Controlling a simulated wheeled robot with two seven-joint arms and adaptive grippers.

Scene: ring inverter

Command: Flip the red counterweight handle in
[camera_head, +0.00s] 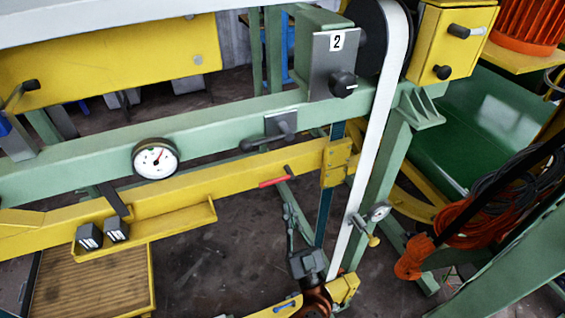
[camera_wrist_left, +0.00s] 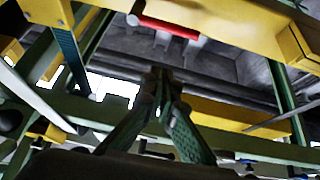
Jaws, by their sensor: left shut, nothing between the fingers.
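The red counterweight handle (camera_head: 274,182) sticks out toward the left just below the yellow beam, with a small grey end at its right. In the left wrist view the red handle (camera_wrist_left: 168,27) lies near the top, under the yellow beam, with its grey end to the left. My left gripper (camera_head: 286,203) points up from below, its fingertips a little below and right of the handle, apparently apart from it. In the left wrist view my left gripper (camera_wrist_left: 161,85) has its green fingers drawn together at the tips, with nothing between them. My right gripper is not in view.
The yellow beam (camera_head: 240,178) and green beam (camera_head: 220,120) cross above the gripper. Two dark weights (camera_head: 116,229) sit on a yellow ledge at left. Floor shows below the beam.

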